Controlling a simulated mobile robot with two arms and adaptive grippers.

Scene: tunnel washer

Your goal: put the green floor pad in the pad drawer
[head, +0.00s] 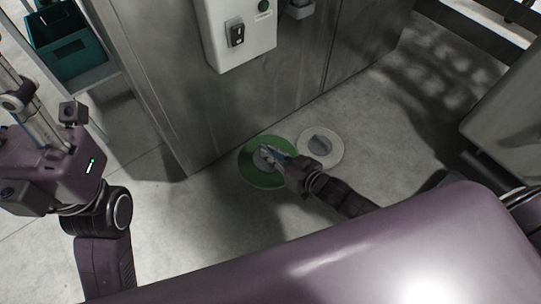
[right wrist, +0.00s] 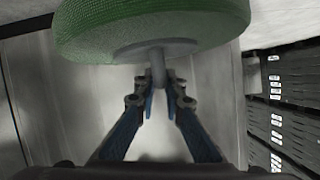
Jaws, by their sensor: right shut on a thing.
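The green floor pad (head: 252,174) is a round green disc with a grey centre, low in front of the steel cabinet in the head view. My right gripper (head: 270,157) reaches it from the right. In the right wrist view the pad (right wrist: 95,30) fills the top, with a grey stem at its centre. The right gripper's blue fingers (right wrist: 160,85) are shut on that stem. I cannot tell how far the pad is off the floor. My left arm stands at the left; I cannot make out its fingers. I cannot make out the pad drawer.
A pale round pad (head: 334,155) with a grey centre lies right of the green one. The steel cabinet (head: 185,95) carries a white switch box (head: 258,45). A teal crate (head: 82,62) sits at upper left. The floor (head: 395,130) is clear at right.

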